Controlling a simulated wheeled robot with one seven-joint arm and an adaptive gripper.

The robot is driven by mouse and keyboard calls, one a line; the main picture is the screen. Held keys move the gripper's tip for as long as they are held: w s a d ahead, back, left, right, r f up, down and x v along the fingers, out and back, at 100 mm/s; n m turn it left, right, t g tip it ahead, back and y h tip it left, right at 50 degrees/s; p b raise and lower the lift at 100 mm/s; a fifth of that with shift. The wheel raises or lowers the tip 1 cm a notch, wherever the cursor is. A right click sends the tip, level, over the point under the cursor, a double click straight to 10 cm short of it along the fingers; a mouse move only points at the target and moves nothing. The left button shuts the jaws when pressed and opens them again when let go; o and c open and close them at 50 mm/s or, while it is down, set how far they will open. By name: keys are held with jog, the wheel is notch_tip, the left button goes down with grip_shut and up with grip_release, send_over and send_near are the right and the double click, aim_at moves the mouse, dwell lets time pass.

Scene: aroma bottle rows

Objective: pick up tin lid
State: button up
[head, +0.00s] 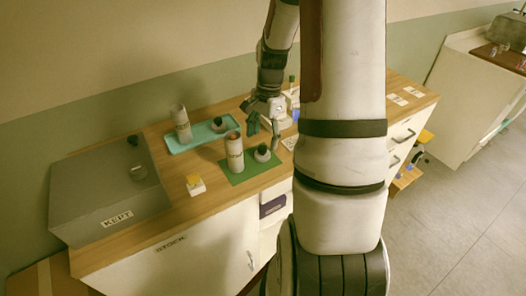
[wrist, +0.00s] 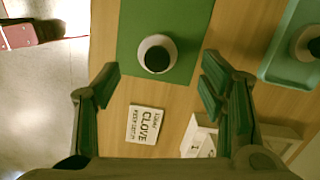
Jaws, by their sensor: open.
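My gripper (head: 265,126) is open and empty above the worktop, behind and to the right of the green mat (head: 236,178). Its two dark green fingers (wrist: 160,85) stand wide apart in the wrist view. A small round white piece with a dark round top (head: 262,153) sits on the mat's right part. In the wrist view this piece (wrist: 146,54) lies on the mat just beyond the fingertips, between their lines. A tall labelled tin (head: 234,155) with a reddish-brown top stands beside it. I cannot tell for sure which of these is the tin lid.
A teal tray (head: 176,148) behind holds a pale cylinder (head: 181,124) and a small dark-topped piece (head: 219,125). A grey box (head: 85,186) marked KEPT stands left. A CLOVE card (wrist: 146,124) lies near the mat. A small yellow-topped block (head: 195,186) sits at the front.

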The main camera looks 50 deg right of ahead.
aim_at(263, 147)
jog(key=f, duration=0.3)
jog(key=f+p, duration=0.1)
jog(key=f, duration=0.1)
jog(key=shift+s+a, duration=0.1)
jog(key=shift+a, duration=0.25)
jog(key=c, duration=0.9)
